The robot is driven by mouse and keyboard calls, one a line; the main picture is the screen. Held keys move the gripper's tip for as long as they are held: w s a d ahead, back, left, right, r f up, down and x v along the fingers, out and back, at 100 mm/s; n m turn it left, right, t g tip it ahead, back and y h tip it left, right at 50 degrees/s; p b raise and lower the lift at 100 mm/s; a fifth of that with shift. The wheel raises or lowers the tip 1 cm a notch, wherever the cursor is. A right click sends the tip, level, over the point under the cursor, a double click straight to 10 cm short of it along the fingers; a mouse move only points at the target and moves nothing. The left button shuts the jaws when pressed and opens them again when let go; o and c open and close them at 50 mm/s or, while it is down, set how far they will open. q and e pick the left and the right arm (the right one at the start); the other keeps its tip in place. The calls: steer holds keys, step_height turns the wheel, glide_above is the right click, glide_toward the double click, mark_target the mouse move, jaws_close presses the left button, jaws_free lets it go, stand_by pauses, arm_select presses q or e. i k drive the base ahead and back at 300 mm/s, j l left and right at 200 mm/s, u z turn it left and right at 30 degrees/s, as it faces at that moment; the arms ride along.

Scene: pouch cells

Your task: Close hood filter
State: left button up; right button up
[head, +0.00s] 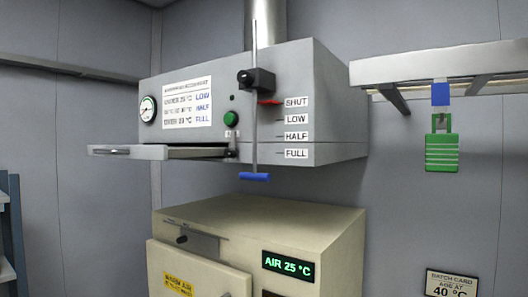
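The grey hood (335,100) hangs on the wall above a cream cabinet. A flat filter tray (180,152) sticks out from the hood's lower edge toward the left. It has a pale bar handle (110,151) on its front. The tray's inner end meets the hood near a small dark latch-like part (231,153). A thin vertical rod with a blue grip (255,177) hangs in front of the hood. Neither of my grippers is in view.
A red pointer (268,102) is level with SHUT on the hood's scale. The cream cabinet (260,215) below shows AIR 25 °C. A shelf (430,65) with a hanging green block (442,153) is at right. The space left of the tray looks clear.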

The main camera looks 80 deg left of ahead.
mark_target(162, 153)
steer(key=u, duration=3.7)
